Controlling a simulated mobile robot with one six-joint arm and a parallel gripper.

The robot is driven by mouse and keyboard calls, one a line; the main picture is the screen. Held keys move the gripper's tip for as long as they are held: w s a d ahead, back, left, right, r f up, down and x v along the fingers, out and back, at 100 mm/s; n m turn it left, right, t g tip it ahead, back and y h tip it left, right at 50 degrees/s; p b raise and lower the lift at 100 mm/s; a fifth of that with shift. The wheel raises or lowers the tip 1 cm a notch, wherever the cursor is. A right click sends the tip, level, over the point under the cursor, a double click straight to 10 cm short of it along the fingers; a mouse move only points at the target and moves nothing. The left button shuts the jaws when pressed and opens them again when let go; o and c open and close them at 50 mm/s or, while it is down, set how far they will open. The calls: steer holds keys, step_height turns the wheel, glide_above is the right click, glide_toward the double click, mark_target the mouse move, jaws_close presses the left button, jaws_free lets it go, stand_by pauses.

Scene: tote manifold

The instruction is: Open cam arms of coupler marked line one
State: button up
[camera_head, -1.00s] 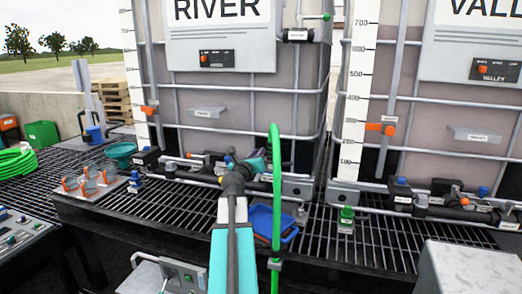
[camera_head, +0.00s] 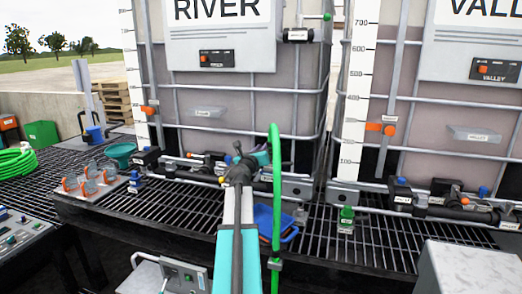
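My arm reaches forward from the bottom centre, and my gripper (camera_head: 243,165) is at the pipework in front of the RIVER tote (camera_head: 262,105). The gripper's fingers are mostly hidden by its own wrist, so its opening does not show. Dark couplers and pipe fittings (camera_head: 207,170) with small blue and orange parts run along the tote's foot, just left of my gripper. Their labels are too small to read, so I cannot tell which coupler is marked line one or how its cam arms stand. A green hose (camera_head: 276,190) rises just right of my gripper.
The VALLEY tote (camera_head: 430,120) stands at the right with its own valve fittings (camera_head: 450,203). A blue tray (camera_head: 272,222) lies on the grating (camera_head: 345,245) beside my arm. A grey box (camera_head: 465,270) is at the front right. Clear cups with orange parts (camera_head: 90,183) stand at the left.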

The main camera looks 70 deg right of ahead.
jaws_close()
steer(key=shift+r, duration=0.1)
steer(key=shift+w, duration=0.1)
steer(key=shift+p, duration=0.45)
steer(key=shift+w+a+f+n+p, duration=0.1)
steer(key=shift+w+f+n+p, duration=0.45)
steer(key=shift+n+p, duration=1.5)
steer(key=shift+w+d+f+n+p, duration=0.1)
steer(key=shift+w+f+n+p, duration=0.45)
steer(key=shift+n+p, duration=1.5)
steer(key=shift+w+a+f+n+p, duration=0.1)
steer(key=shift+w+f+n+p, duration=0.45)
steer(key=shift+n+p, duration=1.5)
steer(key=shift+s+f, duration=0.15)
